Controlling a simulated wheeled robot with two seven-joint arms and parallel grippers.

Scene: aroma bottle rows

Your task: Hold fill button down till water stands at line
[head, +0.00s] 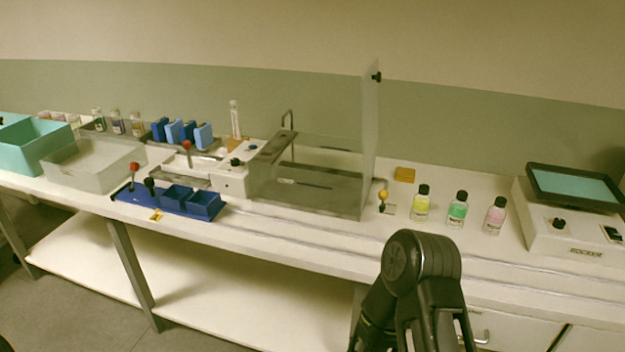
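A clear-walled tank (265,183) with a grey rim stands in the middle of the bench. A bent metal spout (288,114) rises at its back. I cannot make out a fill line or a water level in it. A white unit (231,178) with a black knob (235,162) stands left of the tank. A clear marked cylinder (234,120) stands upright behind it. I cannot tell which control is the fill button. A dark arm link of mine rises at the bottom, right of centre, in front of the bench. Neither gripper's fingertips show.
A tall clear panel (371,130) stands at the tank's right end. Yellow (421,205), green (457,211) and pink (494,217) bottles stand right of it, before a rocker (570,238). A blue tray (170,199), clear bin (95,168) and teal bin (40,145) are left.

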